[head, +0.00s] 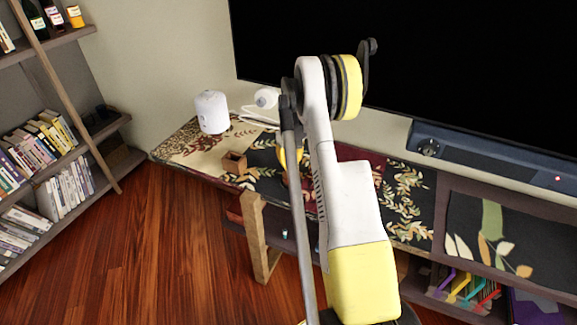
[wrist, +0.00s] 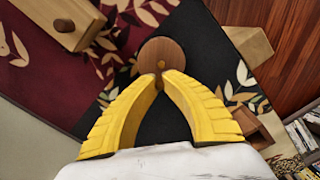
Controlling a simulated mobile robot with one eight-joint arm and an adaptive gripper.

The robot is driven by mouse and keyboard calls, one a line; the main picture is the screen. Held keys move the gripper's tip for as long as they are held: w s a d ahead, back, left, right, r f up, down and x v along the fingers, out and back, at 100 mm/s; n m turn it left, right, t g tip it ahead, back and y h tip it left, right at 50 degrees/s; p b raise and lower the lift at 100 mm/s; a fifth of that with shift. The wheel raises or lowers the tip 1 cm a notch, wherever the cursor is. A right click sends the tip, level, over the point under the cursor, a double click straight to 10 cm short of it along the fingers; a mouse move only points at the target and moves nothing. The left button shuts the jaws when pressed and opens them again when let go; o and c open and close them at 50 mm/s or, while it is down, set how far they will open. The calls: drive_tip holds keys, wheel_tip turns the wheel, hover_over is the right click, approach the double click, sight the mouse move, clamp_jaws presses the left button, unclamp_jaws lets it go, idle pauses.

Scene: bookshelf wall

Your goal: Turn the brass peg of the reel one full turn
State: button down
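The reel (wrist: 150,50) shows in the wrist view as a round wooden disc on the dark patterned cloth. Its small brass peg (wrist: 161,63) is a yellowish dot near the disc's lower edge. My gripper (wrist: 159,77) has its two yellow fingers drawn together at the tips, just below the peg in the picture. I see no clear sign that the tips hold the peg; any contact is hard to make out. In the head view part of my gripper's yellow (head: 290,156) shows left of my arm, which hides the reel and peg.
A small wooden box (head: 234,162) stands on the left part of the bench, near a white cylinder (head: 211,111). In the wrist view a wooden block with a knob (wrist: 55,22) lies upper left. A large dark screen (head: 440,60) stands behind; bookshelves (head: 50,150) are at the left.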

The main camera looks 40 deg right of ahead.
drive_tip(key=shift+s+d+m, duration=0.15)
drive_tip(key=shift+d+m, duration=0.1)
drive_tip(key=shift+m, duration=0.85)
drive_tip(key=c, duration=1.4)
unclamp_jaws()
drive_tip(key=shift+c, duration=0.2)
drive_tip(key=shift+r, duration=0.15)
wheel_tip(320, 180, up, 12)
